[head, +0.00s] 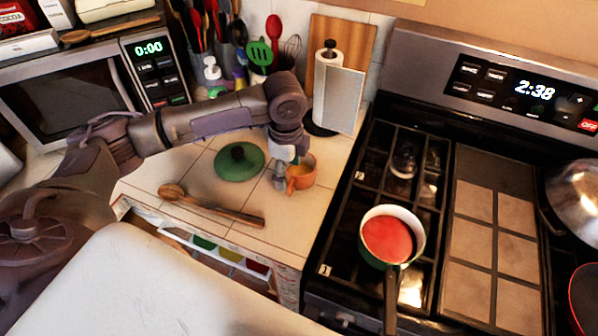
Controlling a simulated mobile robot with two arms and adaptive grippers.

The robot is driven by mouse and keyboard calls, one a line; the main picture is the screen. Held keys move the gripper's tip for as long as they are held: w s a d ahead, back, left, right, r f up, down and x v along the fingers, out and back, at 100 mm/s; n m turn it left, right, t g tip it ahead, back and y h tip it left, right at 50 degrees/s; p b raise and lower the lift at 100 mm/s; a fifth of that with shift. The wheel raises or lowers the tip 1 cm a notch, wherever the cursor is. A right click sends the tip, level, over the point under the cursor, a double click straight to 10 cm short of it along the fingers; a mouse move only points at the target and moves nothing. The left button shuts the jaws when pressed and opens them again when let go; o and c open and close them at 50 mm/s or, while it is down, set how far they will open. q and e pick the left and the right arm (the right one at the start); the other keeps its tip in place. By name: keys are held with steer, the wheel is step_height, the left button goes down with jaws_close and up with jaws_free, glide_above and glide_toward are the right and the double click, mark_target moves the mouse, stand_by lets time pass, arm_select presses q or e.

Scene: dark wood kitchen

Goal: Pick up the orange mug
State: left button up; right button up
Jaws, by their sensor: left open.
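The orange mug (302,174) stands upright on the tiled counter, left of the stove, with something yellowish inside. Its handle appears to be on the left side, near my gripper. My left arm reaches in from the left and bends down over the counter. My left gripper (284,176) is open, pointing down at the mug's left side. The fingers overlap the mug's left edge in the picture; I cannot tell whether they touch it. My right gripper is not in view.
A green lid (240,163) lies left of the mug, and a wooden spoon (212,206) lies in front. A paper towel roll (327,85) stands behind. On the stove at right is a pan (389,236) with red contents. A microwave (70,100) stands at left.

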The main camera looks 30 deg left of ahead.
mark_target(290, 183)
arm_select(q)
steer(key=shift+w+f, duration=0.1)
steer(key=shift+f, duration=0.5)
steer(key=shift+w+f, duration=0.1)
steer(key=shift+f, duration=0.15)
step_height(290, 183, down, 4)
steer(key=shift+d+f+p, duration=0.1)
steer(key=shift+d+p, duration=0.05)
steer(key=shift+p, duration=0.75)
steer(key=shift+f, duration=0.5)
steer(key=shift+c, duration=1)
jaws_close()
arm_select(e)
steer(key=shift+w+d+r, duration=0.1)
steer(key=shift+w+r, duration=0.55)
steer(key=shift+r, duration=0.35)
